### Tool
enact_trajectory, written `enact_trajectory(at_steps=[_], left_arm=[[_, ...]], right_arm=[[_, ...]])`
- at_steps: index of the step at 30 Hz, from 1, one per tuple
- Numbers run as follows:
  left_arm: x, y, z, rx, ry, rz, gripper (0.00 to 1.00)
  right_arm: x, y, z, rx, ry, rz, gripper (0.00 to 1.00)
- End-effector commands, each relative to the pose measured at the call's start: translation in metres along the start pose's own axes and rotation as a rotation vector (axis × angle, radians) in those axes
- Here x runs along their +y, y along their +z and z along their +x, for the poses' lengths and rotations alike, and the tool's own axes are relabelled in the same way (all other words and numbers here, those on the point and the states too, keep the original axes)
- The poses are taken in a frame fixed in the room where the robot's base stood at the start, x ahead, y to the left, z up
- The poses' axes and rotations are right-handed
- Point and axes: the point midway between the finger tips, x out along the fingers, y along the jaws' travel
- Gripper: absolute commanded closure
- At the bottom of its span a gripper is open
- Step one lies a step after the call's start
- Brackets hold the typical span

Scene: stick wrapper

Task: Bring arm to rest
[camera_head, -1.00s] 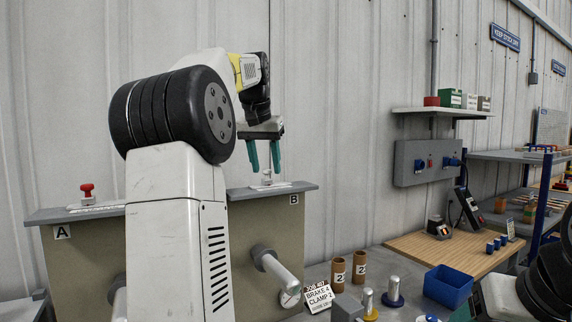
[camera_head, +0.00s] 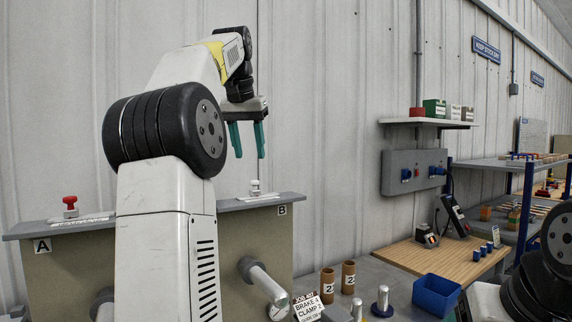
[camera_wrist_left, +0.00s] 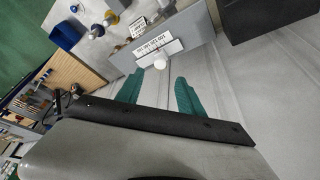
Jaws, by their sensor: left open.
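My left gripper (camera_head: 247,140) has two teal fingers pointing down, apart and empty. It hangs in the air above the B end of the stand's grey top. Below it a small white knob (camera_head: 255,188) stands on a labelled plate; the fingertips are clear of it. In the left wrist view the open fingers (camera_wrist_left: 157,92) also show, with the white knob (camera_wrist_left: 160,62) beyond them. My right arm shows only in part at the lower right edge, and its gripper is not clearly seen.
A red knob (camera_head: 70,206) stands at the A end of the stand (camera_head: 150,219). On the bench are two brown tubes (camera_head: 348,277), a blue bin (camera_head: 437,294) and a wooden board (camera_head: 440,256). A wall shelf (camera_head: 427,121) holds boxes. The air around the left gripper is clear.

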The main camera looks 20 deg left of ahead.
Motion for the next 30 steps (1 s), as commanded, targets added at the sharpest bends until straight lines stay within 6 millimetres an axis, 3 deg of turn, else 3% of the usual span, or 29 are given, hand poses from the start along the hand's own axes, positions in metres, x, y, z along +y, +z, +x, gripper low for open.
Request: enact_trajectory(at_steps=[5,11,20,30], left_arm=[[0.003,0.003,0.0,0.003,0.004,0.003,0.55],[0.029,0.035,0.007,0.029,0.035,0.028,0.55],[0.086,0.134,0.048,0.09,0.11,0.061,0.55],[0.138,0.272,0.125,0.141,0.191,0.071,0.55]], right_arm=[[0.0,0.0,0.0,0.0,0.0,0.0,0.29],[0.0,0.0,0.0,0.0,0.0,0.0,0.29],[0.0,0.0,0.0,0.0,0.0,0.0,0.29],[0.0,0.0,0.0,0.0,0.0,0.0,0.29]])
